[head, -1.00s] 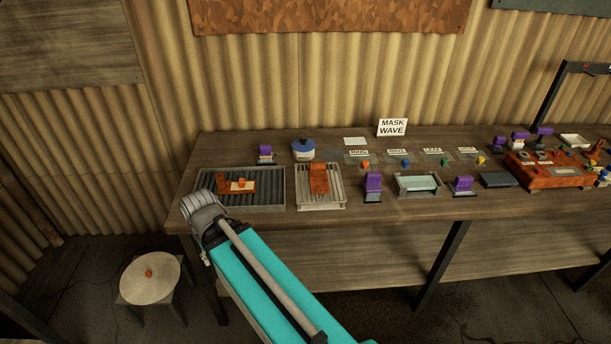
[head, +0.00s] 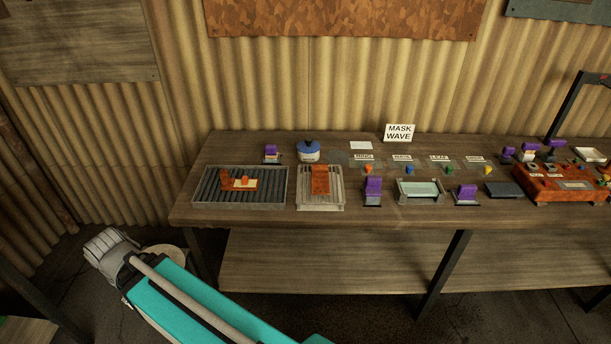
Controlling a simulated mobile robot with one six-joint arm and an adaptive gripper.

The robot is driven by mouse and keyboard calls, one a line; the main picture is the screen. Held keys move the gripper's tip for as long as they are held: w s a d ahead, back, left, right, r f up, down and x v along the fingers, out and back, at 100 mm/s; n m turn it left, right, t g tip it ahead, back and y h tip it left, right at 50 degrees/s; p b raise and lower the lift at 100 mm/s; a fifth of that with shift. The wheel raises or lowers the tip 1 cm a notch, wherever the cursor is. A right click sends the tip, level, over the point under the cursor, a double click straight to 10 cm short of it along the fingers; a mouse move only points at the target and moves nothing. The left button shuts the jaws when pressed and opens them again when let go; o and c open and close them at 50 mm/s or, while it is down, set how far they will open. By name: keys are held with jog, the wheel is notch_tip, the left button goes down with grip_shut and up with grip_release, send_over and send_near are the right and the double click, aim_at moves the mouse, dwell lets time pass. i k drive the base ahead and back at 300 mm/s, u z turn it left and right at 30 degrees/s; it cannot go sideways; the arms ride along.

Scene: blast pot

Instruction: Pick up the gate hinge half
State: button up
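Two rust-coloured parts could be the gate hinge half; I cannot tell which it is. One is a small rusty piece (head: 226,179) at the left in the dark ribbed tray (head: 206,202), with a cream plate (head: 250,184) and an orange knob (head: 244,180) beside it. The other is a rusty plate (head: 320,179) lying on the pale slatted rack (head: 334,202). My teal arm reaches in from the bottom, and its grey joint is at the lower left, off the bench. My gripper's fingers do not show.
The wooden bench (head: 400,216) also holds purple-topped items (head: 373,189), a blue-lidded pot (head: 308,151), a glass-topped tray (head: 420,191) and a rusty control box (head: 560,195). A round stool (head: 172,252) stands left of the bench, mostly hidden by my arm.

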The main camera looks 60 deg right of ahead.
aim_at(320, 173)
jog(key=u, duration=0.65)
jog(key=i, duration=0.95)
jog(key=z, duration=2.7)
